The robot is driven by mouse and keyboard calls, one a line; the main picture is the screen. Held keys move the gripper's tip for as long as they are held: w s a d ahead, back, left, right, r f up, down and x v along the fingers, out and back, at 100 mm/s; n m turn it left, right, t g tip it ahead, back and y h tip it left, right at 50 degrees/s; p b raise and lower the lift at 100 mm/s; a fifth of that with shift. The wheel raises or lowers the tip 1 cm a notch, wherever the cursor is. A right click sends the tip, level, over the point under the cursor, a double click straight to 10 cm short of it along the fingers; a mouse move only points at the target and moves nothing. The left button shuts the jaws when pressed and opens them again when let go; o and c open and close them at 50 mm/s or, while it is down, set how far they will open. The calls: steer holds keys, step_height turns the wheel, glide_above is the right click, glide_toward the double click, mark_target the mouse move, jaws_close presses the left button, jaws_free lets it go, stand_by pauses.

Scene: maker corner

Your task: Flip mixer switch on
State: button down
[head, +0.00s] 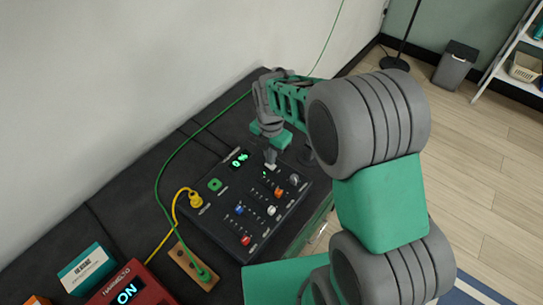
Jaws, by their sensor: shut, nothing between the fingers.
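The mixer (216,228) is a black panel lying on the dark bench top. My gripper (270,166) is shut and empty, pointing down at the far edge of the mixer, just right of the display. Its tips are at or just above the panel; I cannot tell whether they touch. I cannot make out the switch clearly; the gripper covers part of that area. A tiny green light shows beside the tips.
A yellow cable with a plug (196,200) meets the mixer's left side. A green cable (162,160) runs to a wooden block (190,263). A red box (130,286) showing "ON" and a teal-white box (87,268) sit at front left. The wall runs behind the bench.

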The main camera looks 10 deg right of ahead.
step_height(320, 180, up, 13)
steer(key=shift+s+d, duration=0.1)
stand_by(0.4)
